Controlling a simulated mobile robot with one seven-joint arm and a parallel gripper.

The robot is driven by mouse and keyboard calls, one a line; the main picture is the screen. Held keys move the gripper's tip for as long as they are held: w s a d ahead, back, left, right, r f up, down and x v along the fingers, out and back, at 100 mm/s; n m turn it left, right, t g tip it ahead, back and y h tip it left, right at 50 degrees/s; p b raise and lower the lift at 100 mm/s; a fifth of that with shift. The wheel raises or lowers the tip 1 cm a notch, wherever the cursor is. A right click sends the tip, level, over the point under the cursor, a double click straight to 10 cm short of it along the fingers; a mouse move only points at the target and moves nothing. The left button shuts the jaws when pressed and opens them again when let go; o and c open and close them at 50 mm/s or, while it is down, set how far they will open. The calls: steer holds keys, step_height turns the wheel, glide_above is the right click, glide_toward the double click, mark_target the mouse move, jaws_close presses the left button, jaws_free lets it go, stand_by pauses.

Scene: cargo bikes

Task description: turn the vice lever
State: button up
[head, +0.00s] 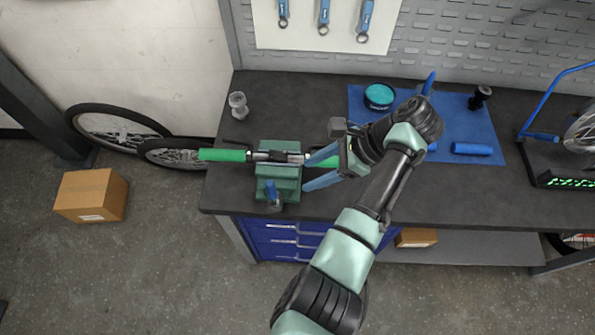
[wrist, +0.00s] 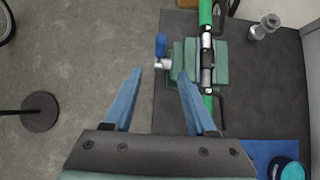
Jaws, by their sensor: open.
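The green vice (head: 282,184) sits at the front left edge of the dark workbench; it also shows in the wrist view (wrist: 190,55). Its lever has a blue handle (head: 271,190) on the vice's front, and the handle (wrist: 161,44) also shows in the wrist view. A handlebar with green grips (head: 222,155) lies across the vice's jaws. My gripper (head: 307,173) is open and empty, with its blue fingers pointing left at the vice's right side. In the wrist view, the lever lies ahead of the gap between the fingertips (wrist: 160,72), apart from both.
A blue mat (head: 480,122) with a teal-topped tin (head: 379,96) and a blue roll (head: 472,149) lies at the bench's back. A clear glass-like object (head: 238,105) stands at back left. Wheels (head: 118,115) and a cardboard box (head: 91,195) are on the floor. The space before the vice is clear.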

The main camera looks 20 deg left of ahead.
steer(key=shift+v, duration=0.8)
